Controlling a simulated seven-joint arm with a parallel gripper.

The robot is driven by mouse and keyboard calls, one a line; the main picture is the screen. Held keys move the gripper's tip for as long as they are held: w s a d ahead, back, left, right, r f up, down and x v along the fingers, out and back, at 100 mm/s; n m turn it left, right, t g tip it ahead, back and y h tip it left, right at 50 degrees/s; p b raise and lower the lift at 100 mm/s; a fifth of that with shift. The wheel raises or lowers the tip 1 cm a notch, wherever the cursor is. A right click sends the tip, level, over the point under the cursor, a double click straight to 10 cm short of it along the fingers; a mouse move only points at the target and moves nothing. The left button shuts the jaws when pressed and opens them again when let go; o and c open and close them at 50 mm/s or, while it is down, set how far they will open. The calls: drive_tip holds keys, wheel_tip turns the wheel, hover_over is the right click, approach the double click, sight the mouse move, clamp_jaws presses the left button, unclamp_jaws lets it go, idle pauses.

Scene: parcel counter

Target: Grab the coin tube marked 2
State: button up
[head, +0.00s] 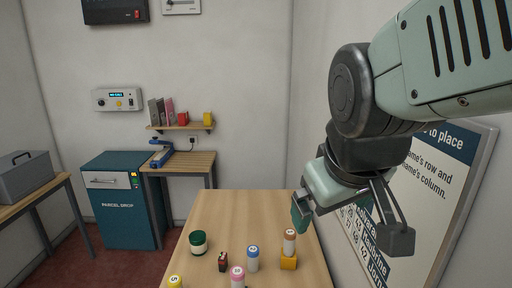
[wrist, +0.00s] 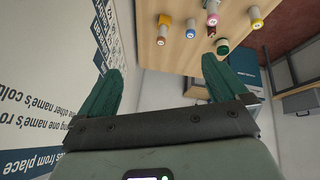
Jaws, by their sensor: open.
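Several capped coin tubes stand on the wooden table. A pink-capped one (head: 237,277) and a yellow-capped one (head: 175,281) are at the front edge of the head view, partly cut off. A blue-capped one (head: 253,258) stands behind the pink one. A brown-capped one (head: 289,241) stands on an orange block (head: 288,262). The cap marks are too small to read surely, so I cannot tell which is 2. My gripper (head: 350,225) is open and empty, above the table's right side and apart from the tubes. The wrist view shows its two green fingers (wrist: 161,68) spread, with tubes beyond.
A green-and-white jar (head: 198,243) and a small dark red item (head: 223,262) stand left of the blue tube. A sign board (head: 440,200) hangs on the right wall close to my arm. The table's far part (head: 240,210) is clear.

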drive_tip(key=s+m, duration=0.3)
drive_tip(key=s, duration=0.5)
drive_tip(key=shift+s+r+m+y, duration=0.15)
drive_tip(key=shift+r+m+y, duration=0.15)
drive_tip(key=shift+r, duration=0.1)
drive_tip(key=c, duration=0.5)
drive_tip(key=shift+c, duration=0.2)
